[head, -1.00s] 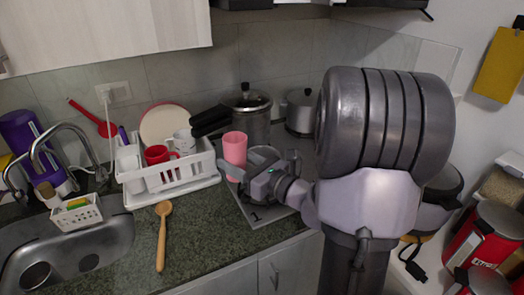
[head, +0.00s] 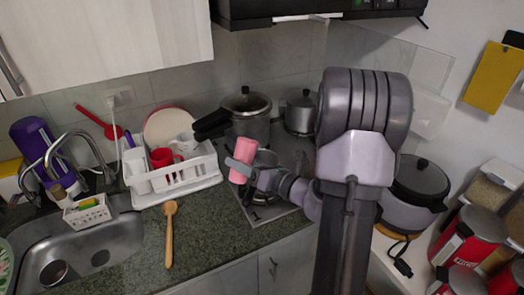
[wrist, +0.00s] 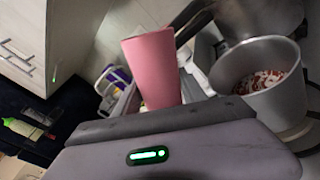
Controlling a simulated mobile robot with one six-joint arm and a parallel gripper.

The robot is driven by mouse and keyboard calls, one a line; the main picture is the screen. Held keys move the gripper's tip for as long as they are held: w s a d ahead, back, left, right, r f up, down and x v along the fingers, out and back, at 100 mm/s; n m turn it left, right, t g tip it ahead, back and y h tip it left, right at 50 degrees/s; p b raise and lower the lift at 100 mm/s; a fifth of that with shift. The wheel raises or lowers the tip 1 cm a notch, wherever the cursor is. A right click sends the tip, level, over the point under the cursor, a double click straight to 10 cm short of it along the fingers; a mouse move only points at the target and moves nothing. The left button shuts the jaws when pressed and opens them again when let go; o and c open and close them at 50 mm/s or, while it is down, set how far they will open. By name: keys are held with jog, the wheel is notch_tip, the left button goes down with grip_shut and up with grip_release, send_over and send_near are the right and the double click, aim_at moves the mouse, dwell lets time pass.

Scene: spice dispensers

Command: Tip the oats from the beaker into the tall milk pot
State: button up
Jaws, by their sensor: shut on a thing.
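The pink beaker (head: 246,152) is held by my gripper (head: 252,170) above the stove top, left of the milk pot. It leans to the right in the head view. In the wrist view the beaker (wrist: 153,68) rises beyond the shut jaws; its inside is hidden. The grey metal milk pot (head: 266,158) stands close beside it, partly hidden by my gripper. In the wrist view the open pot (wrist: 275,108) is right of the beaker, with reddish and whitish pieces inside. I cannot tell whether anything is left in the beaker.
A large lidded pressure cooker (head: 247,118) with black handles stands behind, and a smaller lidded pot (head: 301,115) is to its right. A white dish rack (head: 190,180) with mugs is on the left. A wooden spoon (head: 169,235) lies on the counter in front.

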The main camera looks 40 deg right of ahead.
aim_at(250, 146)
jog(key=shift+d+r+m+p, duration=0.35)
jog(key=shift+r+p, duration=0.25)
jog(key=shift+p, duration=0.2)
jog(key=shift+w+f+m+p, duration=0.1)
jog(key=shift+f+m+p, duration=0.3)
jog(key=shift+m+p, duration=0.5)
jog(key=shift+a+f+m+y+p, duration=0.1)
jog(key=shift+f+m+y+p, duration=0.15)
jog(key=shift+m+p, duration=0.3)
jog(key=shift+a+f+m+y+p, duration=0.1)
jog(key=shift+f+m+y+p, duration=0.15)
jog(key=shift+m, duration=0.45)
jog(key=shift+m+g+p, duration=0.3)
jog(key=shift+m+p, duration=0.05)
jog(key=shift+m, duration=0.05)
jog(key=shift+r+m+p, duration=0.55)
jog(key=shift+m+p, duration=0.15)
jog(key=shift+p, duration=0.45)
jog(key=shift+w+d+f+m+p, duration=0.1)
jog(key=shift+d+m+p, duration=0.3)
jog(key=shift+p, duration=0.2)
jog(key=shift+w+d+f+m+p, duration=0.1)
jog(key=shift+d+m+p, duration=0.3)
jog(key=shift+p, duration=0.15)
jog(key=shift+d+r+m+y+p, duration=0.25)
jog(key=shift+r+m+y+p, duration=0.55)
jog(key=shift+p, duration=1.3)
